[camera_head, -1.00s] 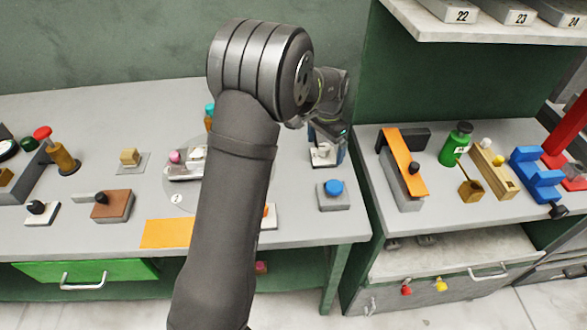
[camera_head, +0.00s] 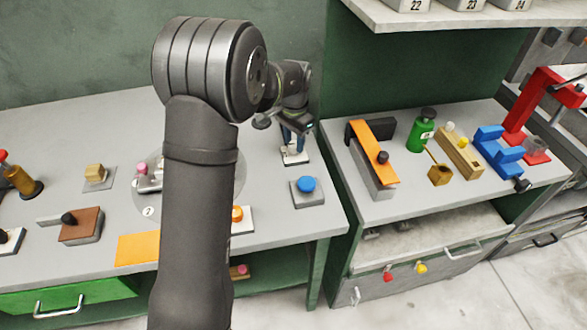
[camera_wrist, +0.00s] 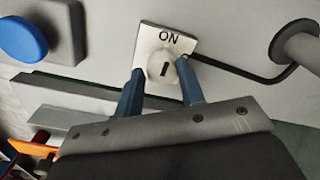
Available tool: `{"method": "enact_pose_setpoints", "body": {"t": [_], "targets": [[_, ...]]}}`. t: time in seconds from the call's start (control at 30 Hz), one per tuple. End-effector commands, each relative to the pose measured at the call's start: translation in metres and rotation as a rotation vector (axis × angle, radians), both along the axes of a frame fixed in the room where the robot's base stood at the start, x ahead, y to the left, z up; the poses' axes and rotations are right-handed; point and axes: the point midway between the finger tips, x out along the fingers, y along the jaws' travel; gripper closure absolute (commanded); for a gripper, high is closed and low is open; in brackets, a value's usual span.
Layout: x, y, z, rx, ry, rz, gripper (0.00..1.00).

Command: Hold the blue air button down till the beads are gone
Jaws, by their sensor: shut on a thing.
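The blue air button (camera_head: 306,185) is a round cap on a grey block near the front right of the left bench. It also shows at the top left of the wrist view (camera_wrist: 22,38). My gripper (camera_head: 293,146) is behind the button, apart from it. In the wrist view, my blue fingers (camera_wrist: 160,80) are shut on a pale round knob (camera_wrist: 163,66) with a dark mark. The knob is on a white plate (camera_wrist: 149,38) marked "ON". I can make out no beads; my arm hides part of the bench.
A round grey disc (camera_head: 130,200) and an orange mat (camera_head: 135,248) lie left of my arm. The right bench holds a green bottle (camera_head: 421,135) and blue block (camera_head: 497,148).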

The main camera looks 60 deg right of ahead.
Motion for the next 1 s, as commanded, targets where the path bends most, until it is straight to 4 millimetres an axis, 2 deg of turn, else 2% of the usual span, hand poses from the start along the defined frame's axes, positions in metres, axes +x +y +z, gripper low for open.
{"method": "enact_pose_setpoints", "body": {"t": [0.03, 0.07, 0.1, 0.27, 0.5, 0.73, 1.0], "targets": [[-0.014, 0.003, 0.013, 0.002, 0.011, -0.03, 0.89], [-0.018, 0.006, 0.02, 0.001, 0.012, -0.05, 0.82], [-0.024, 0.01, 0.029, 0.001, 0.013, -0.077, 1.0], [-0.046, 0.03, 0.069, -0.001, 0.011, -0.202, 1.0], [-0.081, 0.069, 0.124, 0.0, 0.009, -0.403, 1.0], [-0.099, 0.095, 0.152, 0.003, 0.01, -0.52, 1.0], [-0.103, 0.101, 0.157, 0.005, 0.01, -0.547, 1.0]]}}
